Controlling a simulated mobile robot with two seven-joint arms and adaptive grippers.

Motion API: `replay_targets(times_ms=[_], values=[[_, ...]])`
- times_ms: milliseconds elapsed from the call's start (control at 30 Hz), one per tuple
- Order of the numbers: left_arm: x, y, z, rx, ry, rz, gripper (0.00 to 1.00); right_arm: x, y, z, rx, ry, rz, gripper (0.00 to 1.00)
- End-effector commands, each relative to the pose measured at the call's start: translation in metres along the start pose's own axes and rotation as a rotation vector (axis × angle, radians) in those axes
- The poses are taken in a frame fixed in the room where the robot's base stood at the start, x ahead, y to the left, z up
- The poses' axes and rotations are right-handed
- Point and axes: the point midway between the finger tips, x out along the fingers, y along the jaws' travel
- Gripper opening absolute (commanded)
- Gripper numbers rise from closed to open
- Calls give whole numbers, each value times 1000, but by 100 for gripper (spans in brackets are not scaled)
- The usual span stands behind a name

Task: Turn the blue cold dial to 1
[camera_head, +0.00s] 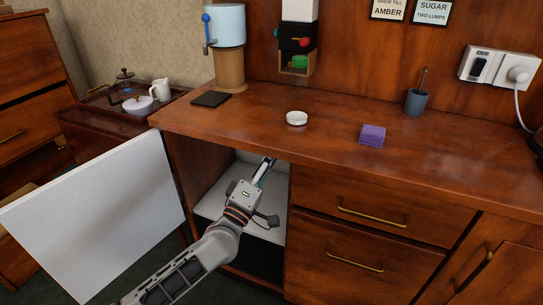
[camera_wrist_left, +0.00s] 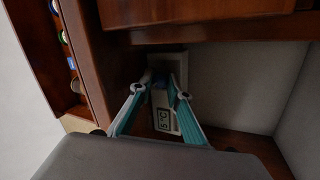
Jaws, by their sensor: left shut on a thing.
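The blue cold dial (camera_wrist_left: 158,83) is a small dark blue shape on a pale panel (camera_wrist_left: 170,58) inside the open cabinet, in the left wrist view. My left gripper (camera_wrist_left: 160,92) reaches in, and its two teal-lined fingers are shut on the dial from both sides. The dial's pointer and numbers cannot be read. A light plate marked "5°C" (camera_wrist_left: 165,120) shows between the fingers below the dial. In the head view my left gripper (camera_head: 266,168) is inside the cabinet under the counter; the dial is hidden there. My right gripper is in neither view.
The white cabinet door (camera_head: 95,220) stands open at the left. The wooden counter (camera_head: 235,120) lies above the gripper, with a white dish (camera_head: 296,118), a purple sponge-like block (camera_head: 372,135) and a grey cup (camera_head: 416,101). Closed drawers (camera_head: 370,215) are to the right.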

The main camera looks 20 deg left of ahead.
Motion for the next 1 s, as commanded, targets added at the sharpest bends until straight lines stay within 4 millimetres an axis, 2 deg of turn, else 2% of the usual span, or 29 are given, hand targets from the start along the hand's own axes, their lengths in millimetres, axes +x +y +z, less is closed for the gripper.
replay_targets(times_ms=[167,600,1000], values=[[1,2,2,-157,64,1,0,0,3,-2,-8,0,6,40],[2,5,5,-523,216,3,0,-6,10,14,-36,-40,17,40],[2,4,6,-727,302,1,0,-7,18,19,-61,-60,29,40]])
